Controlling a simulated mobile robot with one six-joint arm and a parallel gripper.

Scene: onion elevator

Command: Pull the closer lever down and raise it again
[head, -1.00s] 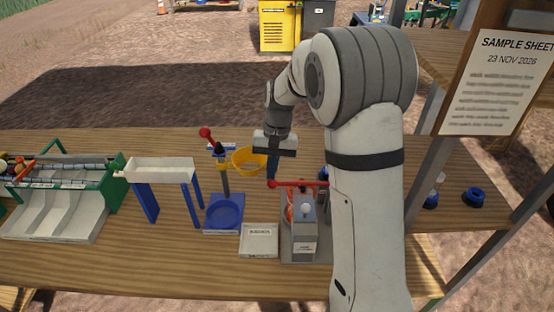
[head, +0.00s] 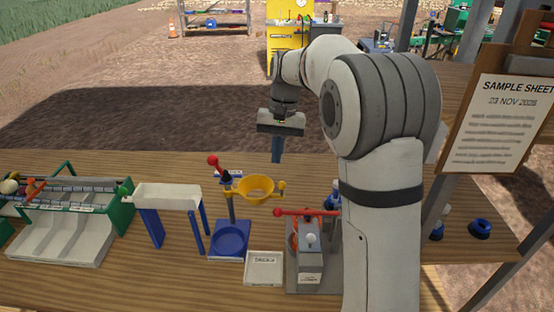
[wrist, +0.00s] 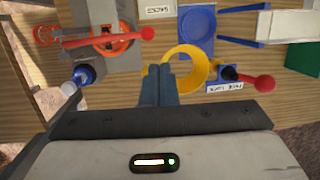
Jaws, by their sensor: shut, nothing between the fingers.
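A grey machine (head: 308,262) stands on the bench left of my arm. A red lever (head: 306,212) with a ball at its left end lies about level across its top. The lever also shows in the wrist view (wrist: 105,39), over the machine's orange part (wrist: 115,46). A second lever with a red ball (head: 213,160) slants up from the blue-based stand with the yellow ring (head: 256,188). My gripper (head: 277,158) is shut and empty, with its blue fingers pointing down. It is above and beyond the stand and machine, touching neither lever. The machine's label is too small to read.
A white tray on blue legs (head: 166,196) and a green-framed sorter (head: 68,215) stand to the left. A flat white tray (head: 264,268) lies beside the machine. A blue-and-white bottle (wrist: 82,75) stands close behind the machine.

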